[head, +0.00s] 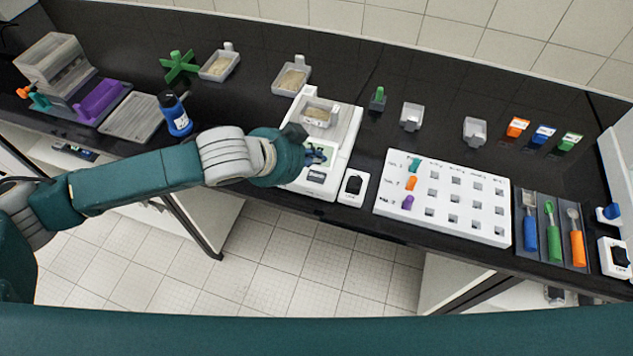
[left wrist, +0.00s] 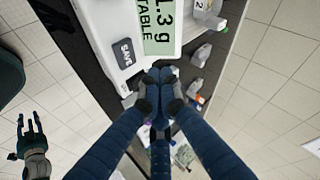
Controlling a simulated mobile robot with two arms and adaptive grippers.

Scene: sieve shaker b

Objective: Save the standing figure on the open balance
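The white balance (head: 347,128) stands mid-bench in the head view, with a small tray of pale grains (head: 319,114) on top. Its display (left wrist: 159,25) reads 1.3 g and STABLE in the left wrist view, though the digits' left end is cut off. A dark SAVE key (left wrist: 124,53) sits beside the display. My left gripper (head: 318,155) is over the balance's front in the head view. In the left wrist view its dark blue fingers (left wrist: 158,76) are drawn together, empty, close to the display's edge. My right gripper (left wrist: 31,132) has its fingers spread, away from the bench.
A small white box with a black switch (head: 354,185) stands right of the balance. Beyond it is a white rack (head: 440,222) with coloured items. A blue bottle (head: 176,115) stands left of the balance near my arm. Sample trays (head: 219,65) stand behind.

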